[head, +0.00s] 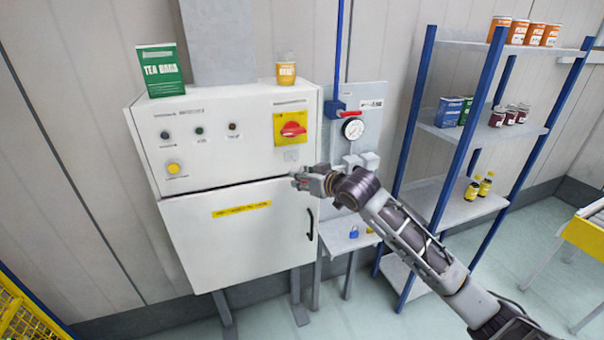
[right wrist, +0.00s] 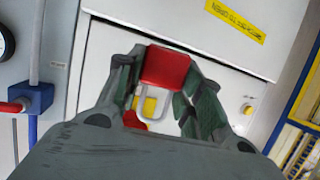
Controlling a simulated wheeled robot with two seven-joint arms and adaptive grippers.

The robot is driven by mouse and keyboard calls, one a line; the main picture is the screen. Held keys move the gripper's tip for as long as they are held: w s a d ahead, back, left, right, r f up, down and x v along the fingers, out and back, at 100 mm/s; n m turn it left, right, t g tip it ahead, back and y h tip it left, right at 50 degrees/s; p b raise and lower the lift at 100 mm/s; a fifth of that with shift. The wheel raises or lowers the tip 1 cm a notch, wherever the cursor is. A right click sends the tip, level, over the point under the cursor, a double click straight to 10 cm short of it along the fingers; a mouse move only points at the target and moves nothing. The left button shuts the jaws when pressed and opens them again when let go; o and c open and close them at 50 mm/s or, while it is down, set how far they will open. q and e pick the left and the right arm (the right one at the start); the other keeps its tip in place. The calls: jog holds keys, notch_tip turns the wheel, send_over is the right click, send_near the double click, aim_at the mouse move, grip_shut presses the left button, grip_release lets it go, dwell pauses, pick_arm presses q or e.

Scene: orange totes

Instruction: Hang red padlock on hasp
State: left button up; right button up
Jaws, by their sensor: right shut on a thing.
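My right gripper (head: 301,179) is in front of the white cabinet, below the red rotary switch (head: 292,128) on its yellow plate. In the right wrist view the gripper (right wrist: 165,80) is shut on the red padlock (right wrist: 167,66), its fingers on both sides of the red body. The pale U-shaped shackle (right wrist: 152,105) points toward the bottom of that view, with the yellow plate behind it. The padlock cannot be made out in the head view. A small pale plate (head: 291,155) below the switch may be the hasp; I cannot tell for sure. My left gripper is out of view.
The white cabinet (head: 165,215) carries a green tea box (head: 161,72) and an orange cup (head: 286,70) on top. A gauge (head: 352,129) and a small shelf with a blue padlock (head: 353,234) are to the right. A blue-post rack (head: 470,130) stands beyond.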

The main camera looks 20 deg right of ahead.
aim_at(289, 168)
jog(key=shift+w, duration=0.3)
dwell(0.6)
jog(key=shift+w+a+f, duration=0.1)
jog(key=shift+w+f, duration=0.1)
jog(key=shift+w, duration=1.05)
jog(key=shift+w+f, duration=0.15)
jog(key=shift+w, duration=1.05)
jog(key=shift+w+a+f, duration=0.1)
jog(key=shift+w+f, duration=0.1)
jog(key=shift+w, duration=1.05)
jog(key=shift+d, duration=0.1)
jog(key=shift+f, duration=0.45)
jog(key=o, duration=0.9)
jog(key=shift+w+f, duration=0.1)
jog(key=shift+w, duration=0.05)
jog(key=shift+o, duration=0.9)
jog(key=shift+w+f, duration=0.1)
jog(key=shift+w, duration=0.25)
